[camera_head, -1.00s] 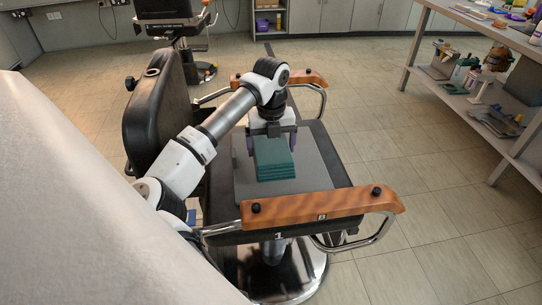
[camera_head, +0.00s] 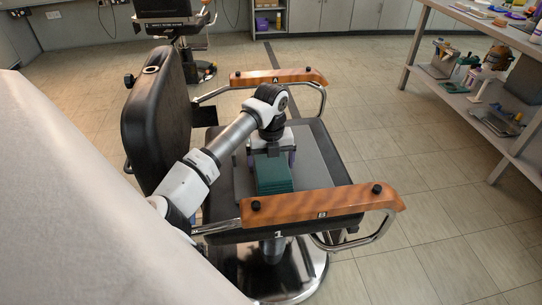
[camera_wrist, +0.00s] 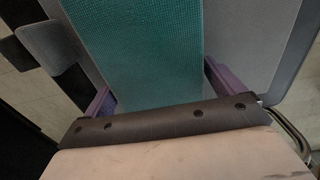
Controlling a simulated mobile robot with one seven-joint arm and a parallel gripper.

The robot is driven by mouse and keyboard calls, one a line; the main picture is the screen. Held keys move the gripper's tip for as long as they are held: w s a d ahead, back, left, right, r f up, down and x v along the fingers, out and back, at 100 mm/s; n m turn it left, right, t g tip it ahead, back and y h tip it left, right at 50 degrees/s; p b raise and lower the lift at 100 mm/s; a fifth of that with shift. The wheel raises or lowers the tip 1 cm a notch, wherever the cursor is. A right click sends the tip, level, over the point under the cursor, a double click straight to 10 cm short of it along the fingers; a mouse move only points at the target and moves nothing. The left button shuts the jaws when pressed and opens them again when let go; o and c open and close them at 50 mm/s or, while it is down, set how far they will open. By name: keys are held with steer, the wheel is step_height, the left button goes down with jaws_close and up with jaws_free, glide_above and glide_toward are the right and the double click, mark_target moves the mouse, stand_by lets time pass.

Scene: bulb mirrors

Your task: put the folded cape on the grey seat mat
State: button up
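The folded cape (camera_head: 273,176), a thick green stack, is between the purple fingers of my gripper (camera_head: 271,158), over the grey seat mat (camera_head: 312,165) on the black chair seat. In the wrist view the green cape (camera_wrist: 140,45) runs between the two fingers of my gripper (camera_wrist: 163,95), with a finger close against each side. My gripper appears shut on it. The mat shows as a grey surface (camera_wrist: 245,45) at the right of the cape. The cape is at or just above the mat; contact is hidden. The mat's near edge is partly hidden by the front armrest.
Wooden armrest B (camera_head: 320,206) stands close in front of the cape, and armrest A (camera_head: 280,76) is on the far side. The black backrest (camera_head: 160,120) rises at left. A shelf unit (camera_head: 480,85) with several items stands at right. The floor between is clear.

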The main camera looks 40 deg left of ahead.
steer(key=shift+o, duration=0.3)
step_height(320, 180, up, 12)
steer(key=shift+r+p, duration=0.2)
steer(key=shift+p, duration=0.2)
